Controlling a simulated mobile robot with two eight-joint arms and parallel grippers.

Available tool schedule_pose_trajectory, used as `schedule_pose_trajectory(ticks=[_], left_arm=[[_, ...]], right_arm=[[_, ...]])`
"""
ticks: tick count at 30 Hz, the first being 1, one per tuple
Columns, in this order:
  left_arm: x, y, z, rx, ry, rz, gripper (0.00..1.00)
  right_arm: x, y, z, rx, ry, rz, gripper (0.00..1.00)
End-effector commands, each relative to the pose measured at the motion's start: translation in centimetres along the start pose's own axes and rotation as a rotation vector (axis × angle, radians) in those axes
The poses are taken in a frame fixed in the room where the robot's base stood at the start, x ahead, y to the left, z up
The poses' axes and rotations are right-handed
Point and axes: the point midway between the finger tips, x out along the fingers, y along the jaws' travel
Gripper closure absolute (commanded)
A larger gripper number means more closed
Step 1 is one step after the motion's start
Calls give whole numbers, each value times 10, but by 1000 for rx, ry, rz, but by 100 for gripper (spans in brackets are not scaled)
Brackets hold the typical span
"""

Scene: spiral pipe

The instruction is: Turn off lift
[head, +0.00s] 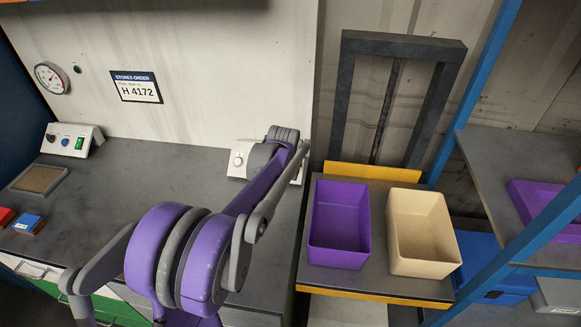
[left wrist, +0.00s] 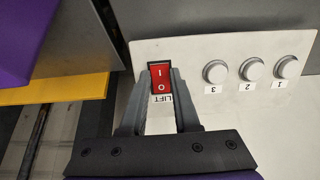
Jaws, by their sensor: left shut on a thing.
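The white control panel (left wrist: 225,48) fills the upper right of the left wrist view, with a red rocker switch (left wrist: 161,79) marked I and O. The LIFT label (left wrist: 167,99) beside it reads upside down. My left gripper (left wrist: 163,72) is shut on the switch, one finger at each side. In the head view the panel (head: 239,160) stands at the worktop's right end, partly hidden by my left arm. The lift has a dark upright frame (head: 345,95) and a grey platform with a yellow edge (head: 375,292). My right gripper is not in view.
A purple bin (head: 338,225) and a cream bin (head: 422,233) stand on the lift platform. A blue-framed shelf rack (head: 480,90) is at the right. A small box with buttons (head: 72,140) sits at the worktop's left; the worktop's middle is mostly clear.

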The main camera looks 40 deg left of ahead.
Motion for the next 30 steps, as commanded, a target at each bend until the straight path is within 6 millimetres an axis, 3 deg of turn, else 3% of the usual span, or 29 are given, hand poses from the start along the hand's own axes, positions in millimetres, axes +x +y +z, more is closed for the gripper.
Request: schedule_pose_trajectory(ticks=[2,3,8,20,30], left_arm=[[0,0,0,0,0,0,100],[0,0,0,0,0,0,68],[0,0,0,0,0,0,40],[-9,0,0,0,1,0,40],[-74,0,0,0,1,0,40]], right_arm=[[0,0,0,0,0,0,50],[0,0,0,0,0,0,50],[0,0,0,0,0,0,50],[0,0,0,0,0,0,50],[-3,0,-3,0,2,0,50]])
